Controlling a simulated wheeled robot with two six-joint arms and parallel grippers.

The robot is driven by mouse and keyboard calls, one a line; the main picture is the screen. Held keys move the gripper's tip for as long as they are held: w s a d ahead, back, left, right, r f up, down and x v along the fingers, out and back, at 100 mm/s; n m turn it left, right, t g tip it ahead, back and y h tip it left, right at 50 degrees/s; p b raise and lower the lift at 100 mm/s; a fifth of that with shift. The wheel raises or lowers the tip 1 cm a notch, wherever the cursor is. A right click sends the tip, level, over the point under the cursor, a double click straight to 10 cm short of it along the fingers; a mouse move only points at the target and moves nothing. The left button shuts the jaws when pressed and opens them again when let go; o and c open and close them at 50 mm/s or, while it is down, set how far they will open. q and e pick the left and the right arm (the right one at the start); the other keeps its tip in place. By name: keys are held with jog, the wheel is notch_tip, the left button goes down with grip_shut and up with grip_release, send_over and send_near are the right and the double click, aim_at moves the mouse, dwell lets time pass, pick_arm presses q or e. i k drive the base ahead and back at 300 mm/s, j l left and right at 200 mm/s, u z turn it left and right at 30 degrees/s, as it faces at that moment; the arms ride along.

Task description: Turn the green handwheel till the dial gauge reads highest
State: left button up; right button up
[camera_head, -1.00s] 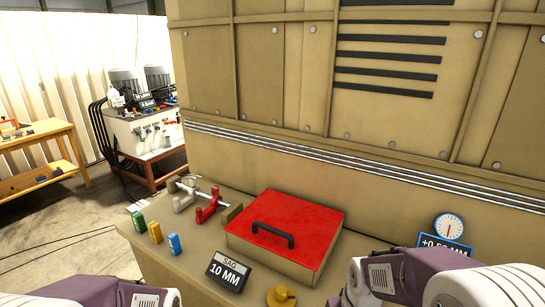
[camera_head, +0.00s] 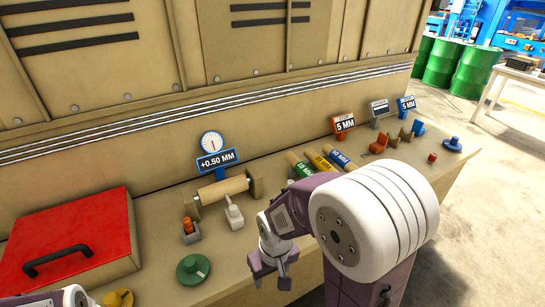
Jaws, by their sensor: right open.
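The green handwheel (camera_head: 190,272) lies on the bench front, with a small pale mark on its hub. The dial gauge (camera_head: 211,142), a round white face with a blue rim, stands behind it above a blue sign (camera_head: 216,161) reading +0.50 MM. Its needle is too small to read exactly. My right gripper (camera_head: 271,281) is open and empty, pointing down to the right of the handwheel and apart from it. Part of my left arm shows at the bottom left edge; its gripper is out of view.
A wooden roller (camera_head: 222,189) lies in brackets behind the handwheel, with an orange-topped part (camera_head: 188,226) and a white lever (camera_head: 233,213) before it. A red-lidded box (camera_head: 75,240) and a yellow knob (camera_head: 118,298) are left.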

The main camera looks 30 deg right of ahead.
aim_at(193, 268)
jog(key=z, duration=0.5)
jog(key=i+l+u, duration=0.1)
jog(key=u, duration=0.3)
jog(key=i+l+u, duration=0.1)
jog(key=u, duration=0.3)
jog(key=i+l+u, duration=0.1)
jog(key=l+u, duration=0.15)
jog(key=u, duration=0.2)
jog(key=l+u, duration=0.15)
jog(key=u, duration=0.25)
